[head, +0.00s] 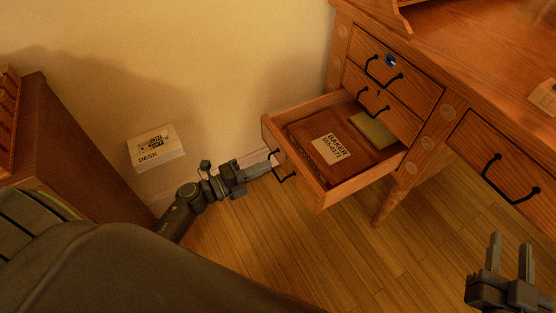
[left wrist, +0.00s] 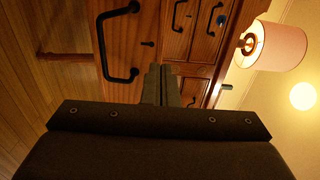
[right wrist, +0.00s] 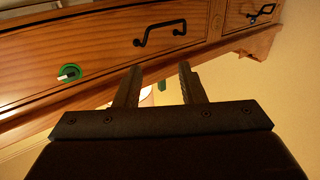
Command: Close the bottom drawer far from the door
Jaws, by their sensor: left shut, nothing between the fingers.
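The bottom drawer (head: 318,200) on the desk's left side is pulled out, under two shut drawers. Its front has a black handle (head: 282,167), also in the left wrist view (left wrist: 120,42). Inside lie a brown case (head: 308,150) with a label reading BAKER and a pale yellowish item (head: 374,130). My left gripper (head: 268,166) is shut and empty, its tips at the drawer front beside the handle; I cannot tell whether they touch. It also shows in the left wrist view (left wrist: 160,72). My right gripper (head: 511,242) is open and empty, right of the drawer.
The wooden desk (head: 490,50) fills the upper right, with another handled drawer (head: 505,172) shut. A desk leg (head: 390,205) stands right of the open drawer. A white box marked DESK (head: 156,150) is by the wall. A brown cabinet (head: 75,150) stands left. Floor below is clear.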

